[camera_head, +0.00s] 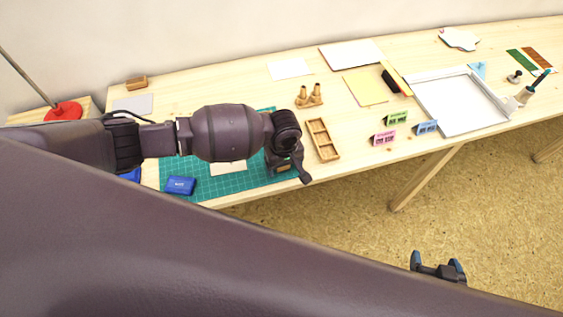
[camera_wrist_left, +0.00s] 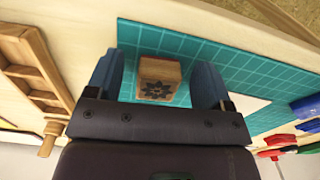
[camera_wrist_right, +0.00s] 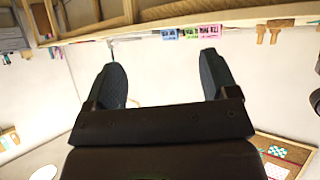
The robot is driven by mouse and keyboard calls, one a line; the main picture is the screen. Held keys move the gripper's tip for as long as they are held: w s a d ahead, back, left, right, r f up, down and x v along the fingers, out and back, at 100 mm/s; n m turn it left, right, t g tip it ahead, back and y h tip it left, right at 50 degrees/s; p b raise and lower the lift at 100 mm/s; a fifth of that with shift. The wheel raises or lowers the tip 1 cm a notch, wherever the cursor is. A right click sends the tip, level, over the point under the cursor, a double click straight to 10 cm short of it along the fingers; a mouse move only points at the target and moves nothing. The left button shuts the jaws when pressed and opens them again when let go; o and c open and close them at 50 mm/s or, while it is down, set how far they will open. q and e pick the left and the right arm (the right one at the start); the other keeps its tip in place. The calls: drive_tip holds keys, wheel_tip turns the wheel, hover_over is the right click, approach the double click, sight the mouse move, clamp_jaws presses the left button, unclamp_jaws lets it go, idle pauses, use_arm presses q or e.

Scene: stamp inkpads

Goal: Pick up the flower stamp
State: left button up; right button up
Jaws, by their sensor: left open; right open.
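The flower stamp (camera_wrist_left: 158,78) is a small wooden block with a dark flower picture on one face. In the left wrist view it sits on the teal cutting mat (camera_wrist_left: 250,75) between the two fingers of my left gripper (camera_wrist_left: 157,72). The fingers are open, with a gap showing on each side of the block. In the head view my left gripper (camera_head: 288,166) is low over the right end of the mat and largely hides the stamp. My right gripper (camera_head: 438,264) is open and empty, over the floor in front of the table; its empty fingers also show in the right wrist view (camera_wrist_right: 163,78).
A blue inkpad (camera_head: 181,185) lies on the mat's left part, near a beige card (camera_head: 228,168). A wooden compartment tray (camera_head: 313,127) stands just right of my left gripper. Small pink (camera_head: 384,138), green and blue cards stand further right, before a white tray (camera_head: 460,123).

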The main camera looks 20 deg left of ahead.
use_arm(q)
drive_tip(key=shift+f, duration=0.25)
drive_tip(key=shift+c, duration=0.3)
drive_tip(key=c, duration=0.9)
drive_tip(key=shift+c, duration=0.2)
drive_tip(key=shift+r, duration=0.3)
wheel_tip(320, 180, up, 19)
drive_tip(key=p, duration=0.2)
drive_tip(key=shift+r+p, duration=0.2)
drive_tip(key=shift+p, duration=0.15)
use_arm(e)
wheel_tip(320, 180, up, 3)
drive_tip(key=shift+f, duration=0.2)
